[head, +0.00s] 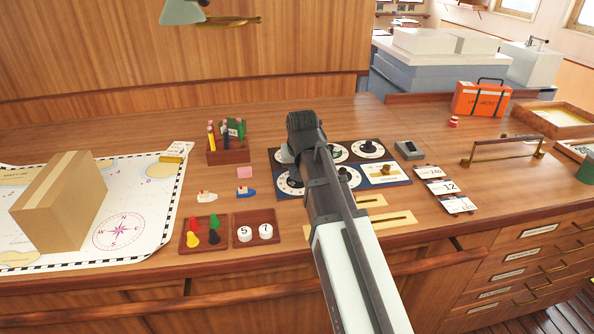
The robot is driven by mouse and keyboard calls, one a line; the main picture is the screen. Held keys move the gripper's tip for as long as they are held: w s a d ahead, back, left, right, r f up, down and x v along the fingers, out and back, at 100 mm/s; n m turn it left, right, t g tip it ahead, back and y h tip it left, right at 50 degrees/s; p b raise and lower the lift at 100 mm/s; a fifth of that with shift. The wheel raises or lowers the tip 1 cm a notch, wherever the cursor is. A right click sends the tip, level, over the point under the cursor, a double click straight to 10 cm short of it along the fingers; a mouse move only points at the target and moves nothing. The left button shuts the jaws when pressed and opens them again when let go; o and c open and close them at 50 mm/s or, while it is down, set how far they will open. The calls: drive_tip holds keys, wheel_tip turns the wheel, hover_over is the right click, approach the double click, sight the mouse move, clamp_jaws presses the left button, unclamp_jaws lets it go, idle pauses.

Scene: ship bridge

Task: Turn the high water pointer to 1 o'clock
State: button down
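A dark blue board (399,181) with several round white dials lies on the wooden counter, under and beside my arm. The upper right dial (370,149) shows whole, with a dark knob at its middle. The lower left dial (288,183) and the dials near the middle are partly covered by my arm. I cannot tell which dial carries the high water pointer, nor read its setting. My gripper (287,154) is mostly hidden behind my wrist, at the upper left of the board. Its fingers and any contact cannot be made out.
A cardboard box (62,201) stands on a chart (150,215). Number cards (442,186) and a brass-handled object (503,150) lie to the right.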

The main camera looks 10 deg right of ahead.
drive_tip(key=n+y, duration=0.1)
drive_tip(key=n, duration=0.1)
drive_tip(key=n+y, duration=0.1)
drive_tip(key=n, duration=0.2)
drive_tip(key=shift+d+n+g, duration=0.2)
drive_tip(key=shift+n+g, duration=0.1)
idle(0.5)
drive_tip(key=c, duration=0.9)
unclamp_jaws()
drive_tip(key=shift+r, duration=0.1)
drive_tip(key=v, duration=1.3)
drive_tip(key=shift+s+d+r, duration=0.1)
drive_tip(key=shift+d+r, duration=0.05)
drive_tip(key=shift+r, duration=0.05)
